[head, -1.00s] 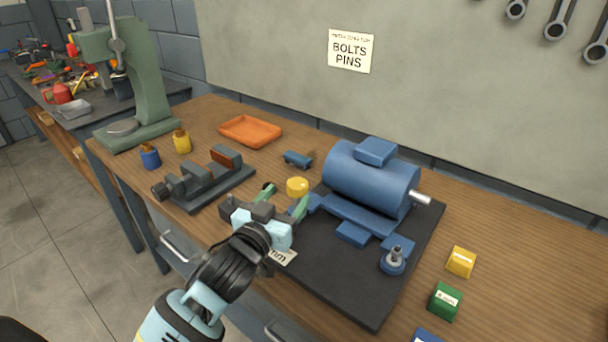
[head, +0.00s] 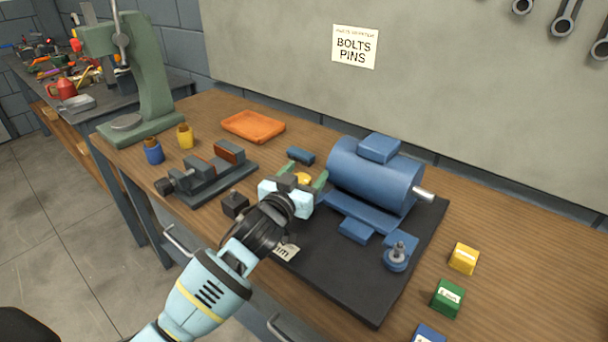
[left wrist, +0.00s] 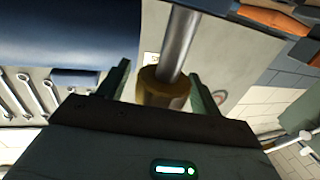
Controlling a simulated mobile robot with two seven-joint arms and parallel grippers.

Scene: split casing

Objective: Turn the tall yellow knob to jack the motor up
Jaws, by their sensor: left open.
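The blue motor (head: 375,176) sits on a black base plate (head: 352,285) on the bench. The yellow knob (head: 303,179) is at the motor's left end, partly hidden by my left gripper (head: 305,182). In the left wrist view the knob (left wrist: 163,90) looks dull yellow, with a grey metal shaft (left wrist: 180,42) running from it. My left gripper's green fingers (left wrist: 158,88) stand open, one on each side of the knob, with a gap visible on at least the right side. My right gripper is not in view.
A dark vise (head: 210,175), an orange tray (head: 253,126) and a green press (head: 150,80) stand to the left. A small dark block (head: 235,204) lies beside my left wrist. Yellow (head: 463,258) and green (head: 447,298) boxes sit at the right.

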